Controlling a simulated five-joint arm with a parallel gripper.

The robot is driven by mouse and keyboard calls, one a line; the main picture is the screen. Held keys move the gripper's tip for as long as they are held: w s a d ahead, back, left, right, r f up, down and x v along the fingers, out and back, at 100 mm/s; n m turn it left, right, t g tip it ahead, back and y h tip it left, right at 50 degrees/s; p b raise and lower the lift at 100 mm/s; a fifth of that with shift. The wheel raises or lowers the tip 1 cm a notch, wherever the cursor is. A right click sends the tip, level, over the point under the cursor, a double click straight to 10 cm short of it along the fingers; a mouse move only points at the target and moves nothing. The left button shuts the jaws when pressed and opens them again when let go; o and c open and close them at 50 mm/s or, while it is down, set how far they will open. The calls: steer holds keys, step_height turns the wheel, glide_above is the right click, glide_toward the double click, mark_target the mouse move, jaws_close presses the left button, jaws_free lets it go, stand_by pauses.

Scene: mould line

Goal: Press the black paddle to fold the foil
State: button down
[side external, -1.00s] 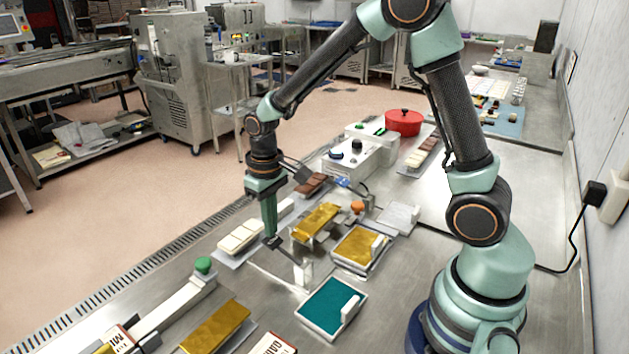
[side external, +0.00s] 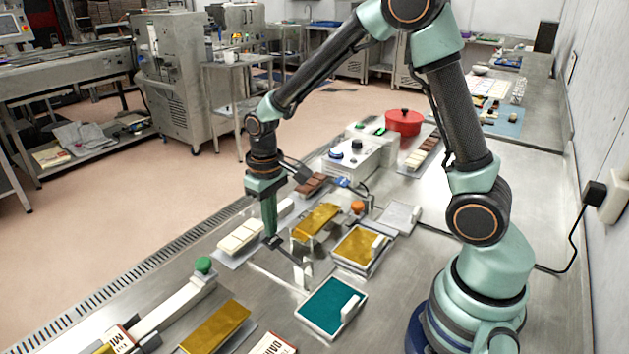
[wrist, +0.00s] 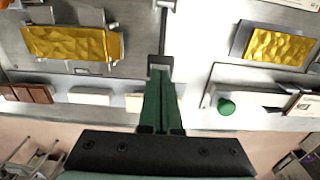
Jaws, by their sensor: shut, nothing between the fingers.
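My gripper (side external: 269,230) is shut and empty, pointing down, with its fingertips at the black paddle (side external: 275,243). In the wrist view my green fingers (wrist: 160,84) meet the paddle (wrist: 151,68); they look in contact, but the fingertips partly cover it. A thin arm runs from the paddle to a pale upright post (side external: 303,272). A crinkled gold foil (side external: 317,220) lies on a raised fixture behind and right of the paddle. It also shows at the left of the wrist view (wrist: 68,43). I cannot tell how far it is folded.
A gold-filled tray (side external: 358,247) and a teal tray (side external: 325,308) stand to the right. White bars (side external: 242,237) lie left of my gripper. A green knob (side external: 203,265) tops a bar in front. Another gold slab (side external: 215,328) is nearest. A control box (side external: 360,158) stands behind.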

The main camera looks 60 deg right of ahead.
mark_target(273, 240)
stand_by(0.4)
steer(key=shift+s+f, duration=0.1)
steer(key=shift+f, duration=2.9)
steer(key=shift+r, duration=5.1)
steer(key=shift+r, duration=0.1)
steer(key=s+d+r+t, duration=0.1)
steer(key=s+r+t, duration=0.4)
steer(key=s+r, duration=0.5)
steer(key=shift+s+d+r+t, duration=0.25)
steer(key=shift+s+r+t, duration=0.1)
steer(key=shift+r, duration=0.35)
